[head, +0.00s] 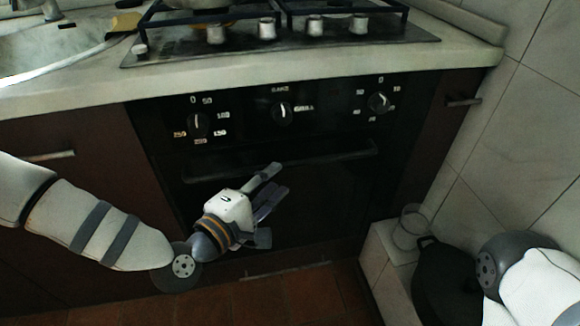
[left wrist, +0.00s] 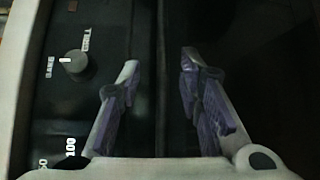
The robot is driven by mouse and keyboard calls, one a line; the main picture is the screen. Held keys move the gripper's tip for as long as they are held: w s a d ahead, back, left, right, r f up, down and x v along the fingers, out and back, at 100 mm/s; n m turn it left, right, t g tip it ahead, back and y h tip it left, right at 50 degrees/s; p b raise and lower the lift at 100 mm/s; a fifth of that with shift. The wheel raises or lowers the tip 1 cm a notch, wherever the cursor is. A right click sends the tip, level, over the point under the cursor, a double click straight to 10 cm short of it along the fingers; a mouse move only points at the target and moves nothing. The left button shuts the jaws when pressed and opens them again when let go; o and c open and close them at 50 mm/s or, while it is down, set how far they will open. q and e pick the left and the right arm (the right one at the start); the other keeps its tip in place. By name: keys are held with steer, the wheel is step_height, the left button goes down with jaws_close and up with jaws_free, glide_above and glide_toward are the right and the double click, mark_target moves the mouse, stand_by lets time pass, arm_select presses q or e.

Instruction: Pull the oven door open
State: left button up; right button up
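The black oven door (head: 325,200) looks closed, with a long dark handle bar (head: 340,155) across its top. My left gripper (head: 275,180) is in front of the door, just below the middle of the handle in the head view. In the left wrist view its two purple-padded fingers (left wrist: 160,90) are spread apart with nothing gripped. A dark upright strip, perhaps the handle or the door's top edge, shows between them; I cannot tell whether they touch it. Part of my right arm shows at the lower right, but its gripper is out of view.
The control panel with a knob (head: 283,113) lies above the door. The worktop (head: 300,68) and hob (head: 290,38) are above that. At the right, a tiled ledge (head: 385,250) holds a glass (head: 410,228), near a black pot (head: 445,275). The tiled floor (head: 290,295) before the oven looks clear.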

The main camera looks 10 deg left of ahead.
mark_target(292, 167)
arm_select(q)
steer(key=b+x, duration=0.1)
steer(key=x, duration=0.7)
steer(key=shift+w+d+f, duration=0.2)
steer(key=shift+d+f, duration=0.05)
jaws_close()
